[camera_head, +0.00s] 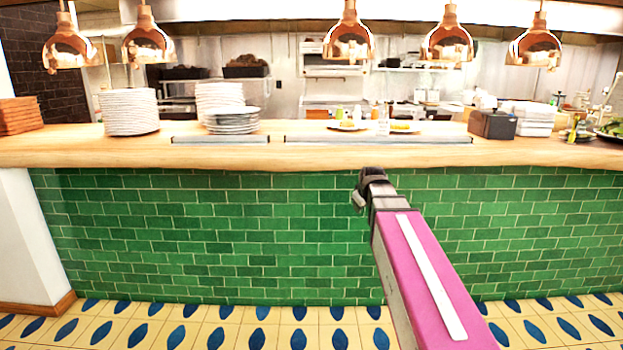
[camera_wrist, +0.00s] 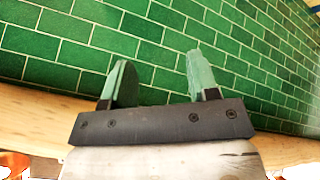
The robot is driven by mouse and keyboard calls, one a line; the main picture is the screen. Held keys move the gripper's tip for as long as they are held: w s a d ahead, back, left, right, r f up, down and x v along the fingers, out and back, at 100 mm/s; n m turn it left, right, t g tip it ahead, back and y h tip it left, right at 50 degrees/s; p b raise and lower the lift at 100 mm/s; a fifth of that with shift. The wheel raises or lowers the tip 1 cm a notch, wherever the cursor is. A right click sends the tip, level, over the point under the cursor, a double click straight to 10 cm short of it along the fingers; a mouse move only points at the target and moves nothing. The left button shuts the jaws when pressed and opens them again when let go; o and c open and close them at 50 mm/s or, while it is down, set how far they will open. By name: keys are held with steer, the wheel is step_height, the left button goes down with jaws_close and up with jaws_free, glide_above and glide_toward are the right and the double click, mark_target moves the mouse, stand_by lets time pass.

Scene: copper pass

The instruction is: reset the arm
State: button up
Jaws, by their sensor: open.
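My arm, with a pink link and a white stripe, reaches forward from the lower right in the head view. My gripper (camera_head: 361,192) is at its end, in front of the green tiled counter front (camera_head: 200,235) and just below the wooden counter top (camera_head: 60,150). In the wrist view my gripper (camera_wrist: 158,82) shows two greenish fingers standing apart with nothing between them. Green tiles (camera_wrist: 150,35) fill the view behind the fingers. The fingertips are small and dark in the head view.
Plate stacks (camera_head: 129,111) stand at the left of the counter top. A dark box (camera_head: 492,124) and white containers (camera_head: 530,118) stand at the right. Copper lamps (camera_head: 348,38) hang above. The patterned floor (camera_head: 220,325) before the counter is clear.

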steer(key=s+f+m+g, duration=0.6)
steer(key=s+f, duration=1.6)
steer(key=f, duration=0.4)
steer(key=shift+s+f+m+g, duration=0.2)
steer(key=shift+f+m+g, duration=0.1)
steer(key=shift+g, duration=0.3)
